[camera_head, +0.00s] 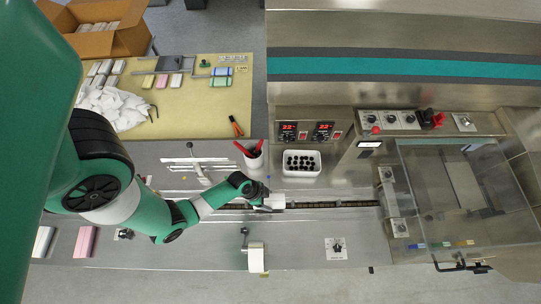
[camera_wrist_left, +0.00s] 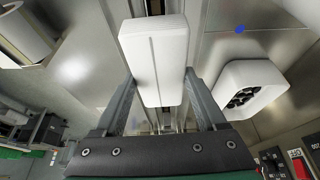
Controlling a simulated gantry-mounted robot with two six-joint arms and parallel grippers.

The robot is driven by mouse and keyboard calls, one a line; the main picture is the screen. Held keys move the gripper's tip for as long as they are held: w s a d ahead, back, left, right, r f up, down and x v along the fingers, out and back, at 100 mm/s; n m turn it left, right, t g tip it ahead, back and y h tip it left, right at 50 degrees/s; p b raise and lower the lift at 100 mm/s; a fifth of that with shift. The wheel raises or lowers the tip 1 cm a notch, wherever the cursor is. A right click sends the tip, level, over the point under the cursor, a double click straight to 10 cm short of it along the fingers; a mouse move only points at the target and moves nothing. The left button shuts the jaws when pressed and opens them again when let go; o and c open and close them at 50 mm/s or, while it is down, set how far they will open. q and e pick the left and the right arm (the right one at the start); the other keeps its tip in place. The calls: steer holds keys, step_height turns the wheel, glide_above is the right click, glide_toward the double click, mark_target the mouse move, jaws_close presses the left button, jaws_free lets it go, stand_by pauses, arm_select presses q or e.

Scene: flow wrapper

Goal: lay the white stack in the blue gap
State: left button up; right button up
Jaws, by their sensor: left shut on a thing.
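My left gripper (camera_head: 265,202) is shut on the white stack (camera_head: 276,201), above the narrow conveyor lane (camera_head: 335,204). In the left wrist view the white stack (camera_wrist_left: 155,50) sits lengthwise between the two fingers of my left gripper (camera_wrist_left: 155,95), roughly in line with the dark lane running beneath it. I cannot tell whether the stack touches the lane. I cannot make out a blue gap in the lane; the stack and gripper hide part of it. My right gripper is not in view.
A white tub (camera_head: 302,163) of dark round pieces and a cup with red-handled tools (camera_head: 252,155) stand behind the lane. A white roll (camera_head: 256,257) stands in front. A clear-covered machine (camera_head: 465,190) is at right. Pink (camera_head: 85,240) and white stacks lie front left.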

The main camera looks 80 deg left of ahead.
arm_select(q)
steer(key=shift+w+f+b, duration=0.1)
steer(key=shift+f+b, duration=3.05)
steer(key=shift+f, duration=0.15)
steer(key=o, duration=1.3)
steer(key=shift+c, duration=0.2)
steer(key=p+v, duration=1.1)
steer(key=shift+r, duration=0.35)
steer(key=shift+f, duration=0.1)
